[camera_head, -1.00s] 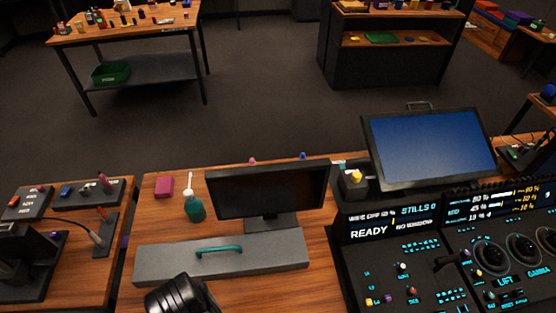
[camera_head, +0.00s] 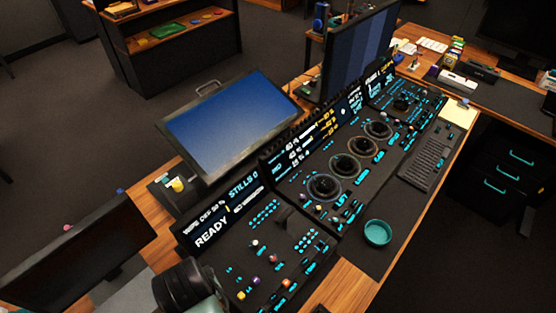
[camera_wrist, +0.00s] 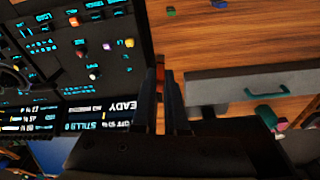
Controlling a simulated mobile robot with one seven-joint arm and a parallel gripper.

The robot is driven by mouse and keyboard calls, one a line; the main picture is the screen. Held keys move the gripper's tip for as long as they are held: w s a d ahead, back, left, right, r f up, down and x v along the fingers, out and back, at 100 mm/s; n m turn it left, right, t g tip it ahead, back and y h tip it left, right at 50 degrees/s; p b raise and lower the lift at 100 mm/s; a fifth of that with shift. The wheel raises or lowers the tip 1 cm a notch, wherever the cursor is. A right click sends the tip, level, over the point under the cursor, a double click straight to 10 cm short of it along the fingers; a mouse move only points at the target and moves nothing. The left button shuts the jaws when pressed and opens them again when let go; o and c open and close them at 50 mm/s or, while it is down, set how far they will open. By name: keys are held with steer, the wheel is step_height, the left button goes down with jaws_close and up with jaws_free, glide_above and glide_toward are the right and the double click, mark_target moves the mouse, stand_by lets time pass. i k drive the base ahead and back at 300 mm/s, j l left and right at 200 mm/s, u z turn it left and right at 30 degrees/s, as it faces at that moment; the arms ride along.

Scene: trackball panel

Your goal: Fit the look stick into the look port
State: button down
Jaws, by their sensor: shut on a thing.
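My gripper (camera_wrist: 160,84) shows in the wrist view with its two dark fingers close together, shut on a narrow reddish piece (camera_wrist: 160,70). This piece seems to be the look stick; most of it is hidden between the fingers. In the head view, only a dark part of my arm shows at the bottom, and the fingertips are out of sight. The black control panel (camera_head: 283,222), with lit keys and a READY display, lies to the right of my arm. I cannot tell which opening is the look port.
A tilted blue screen (camera_head: 230,122) stands behind the panel, beside a dark block with a yellow knob (camera_head: 177,185). A dark monitor (camera_head: 75,258) stands at left. A teal bowl (camera_head: 378,233) sits at the front edge. A grey drawer unit (camera_wrist: 235,86) shows in the wrist view.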

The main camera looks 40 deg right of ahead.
mark_target(319, 248)
steer(key=z, duration=0.95)
steer(key=i+j+z, duration=0.1)
steer(key=z, duration=0.4)
steer(key=j+z, duration=0.1)
steer(key=z, duration=0.4)
steer(key=i+j+z, duration=0.1)
steer(key=z, duration=0.4)
steer(key=j+z, duration=0.25)
steer(key=j, duration=0.4)
steer(key=j+z, duration=0.2)
steer(key=j, duration=0.45)
steer(key=k+j+z, duration=0.1)
steer(key=j+z, duration=0.15)
steer(key=j, duration=0.4)
